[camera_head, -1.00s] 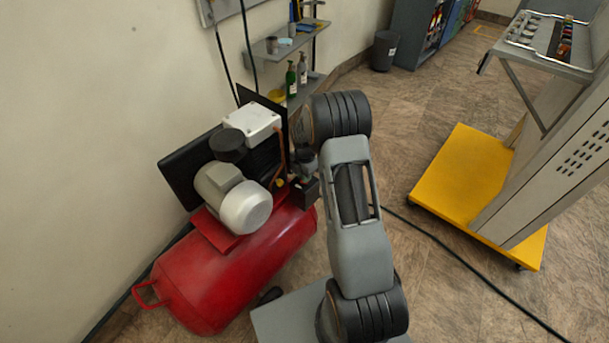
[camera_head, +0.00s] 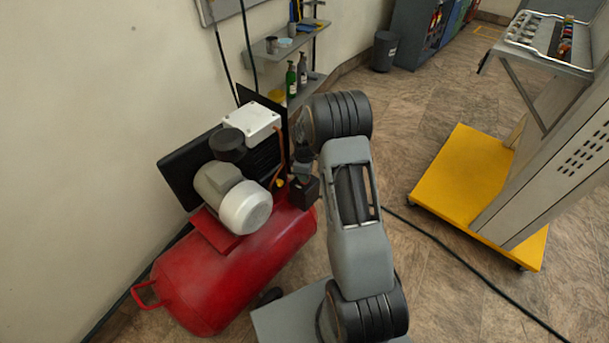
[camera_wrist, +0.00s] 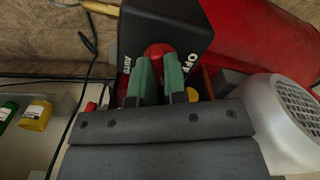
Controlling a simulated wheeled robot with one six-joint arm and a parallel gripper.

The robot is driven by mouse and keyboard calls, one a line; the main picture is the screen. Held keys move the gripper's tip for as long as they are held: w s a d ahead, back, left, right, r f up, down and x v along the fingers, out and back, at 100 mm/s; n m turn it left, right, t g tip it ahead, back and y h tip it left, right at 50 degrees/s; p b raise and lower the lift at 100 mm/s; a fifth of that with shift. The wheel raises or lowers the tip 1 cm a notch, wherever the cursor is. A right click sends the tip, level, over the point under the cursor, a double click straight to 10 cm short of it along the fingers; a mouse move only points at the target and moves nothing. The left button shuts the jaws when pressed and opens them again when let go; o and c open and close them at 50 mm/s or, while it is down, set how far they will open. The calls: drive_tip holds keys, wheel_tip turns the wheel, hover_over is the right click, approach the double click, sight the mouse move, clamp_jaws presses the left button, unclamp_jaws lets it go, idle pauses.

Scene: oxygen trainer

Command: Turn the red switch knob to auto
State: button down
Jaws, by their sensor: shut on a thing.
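The red switch knob (camera_wrist: 156,50) shows in the wrist view on the face of a black switch box (camera_wrist: 185,25). White lettering reads AUTO to the left of the knob and OFF to its right. My gripper (camera_wrist: 159,68) is shut on the knob, with one green finger on each side of it. The fingers cover much of the knob, so I cannot tell which label it points at. In the head view the black switch box (camera_head: 304,193) stands at the right end of the compressor, and my arm and the view angle hide the knob.
The red compressor tank (camera_head: 225,275) carries a grey motor (camera_head: 235,195) close to the box. A wall shelf (camera_head: 285,42) with bottles is behind. A yellow-based cart (camera_head: 465,180) stands to the right, with a cable across the open floor.

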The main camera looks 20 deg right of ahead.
drive_tip(key=m, duration=0.5)
drive_tip(key=shift+m, duration=0.4)
idle(0.3)
drive_tip(key=c, duration=1.2)
unclamp_jaws()
drive_tip(key=shift+o, duration=0.2)
wheel_tip(320, 180, up, 14)
drive_tip(key=p, duration=0.1)
drive_tip(key=shift+p, duration=0.35)
drive_tip(key=shift+f, duration=0.1)
